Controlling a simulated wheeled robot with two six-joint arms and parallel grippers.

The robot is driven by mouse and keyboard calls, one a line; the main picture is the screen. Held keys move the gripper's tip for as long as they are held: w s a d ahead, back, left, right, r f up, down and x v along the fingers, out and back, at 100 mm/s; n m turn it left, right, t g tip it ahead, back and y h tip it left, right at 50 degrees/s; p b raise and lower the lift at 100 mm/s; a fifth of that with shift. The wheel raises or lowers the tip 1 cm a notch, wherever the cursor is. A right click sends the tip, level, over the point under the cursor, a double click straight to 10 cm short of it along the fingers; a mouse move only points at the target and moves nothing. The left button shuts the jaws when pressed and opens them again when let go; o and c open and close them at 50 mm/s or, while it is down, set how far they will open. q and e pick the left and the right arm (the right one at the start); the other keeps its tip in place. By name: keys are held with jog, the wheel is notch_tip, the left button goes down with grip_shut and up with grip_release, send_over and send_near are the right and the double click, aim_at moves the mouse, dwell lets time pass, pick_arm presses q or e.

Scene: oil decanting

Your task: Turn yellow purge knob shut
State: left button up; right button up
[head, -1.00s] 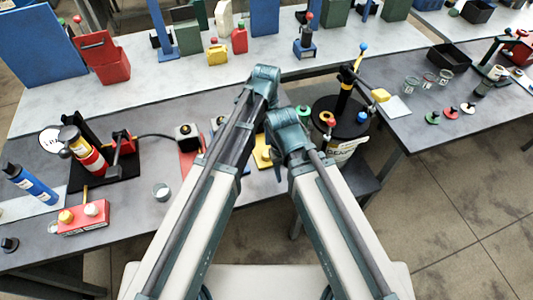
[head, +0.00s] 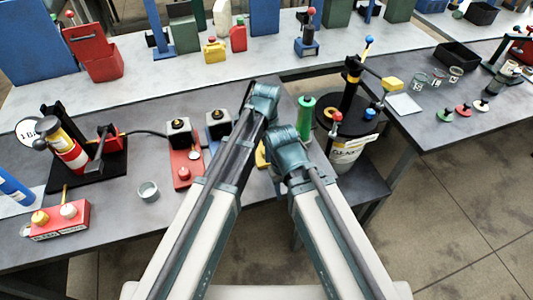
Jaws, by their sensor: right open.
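A yellow knob (head: 40,217) stands beside a white knob (head: 68,210) on a red box at the front left of the near table. A yellow base piece (head: 262,155) is mostly hidden behind my arms. I cannot tell which yellow part is the purge knob, or how any knob is turned. My right gripper (head: 278,186) shows only in small part below its arm's bend, near the table's front edge. It is open, with nothing seen in it. My left arm reaches up the middle; its gripper is hidden.
A drum (head: 350,150) with a black lid and a post with a yellow-ended handle stands at right. Free table top shows around the cup.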

pick_arm(q)
jog(key=shift+f, duration=0.1)
grip_shut()
dwell(0.4)
jog(key=shift+n, duration=0.3)
jog(key=n, duration=1.7)
jog(key=shift+n, duration=0.3)
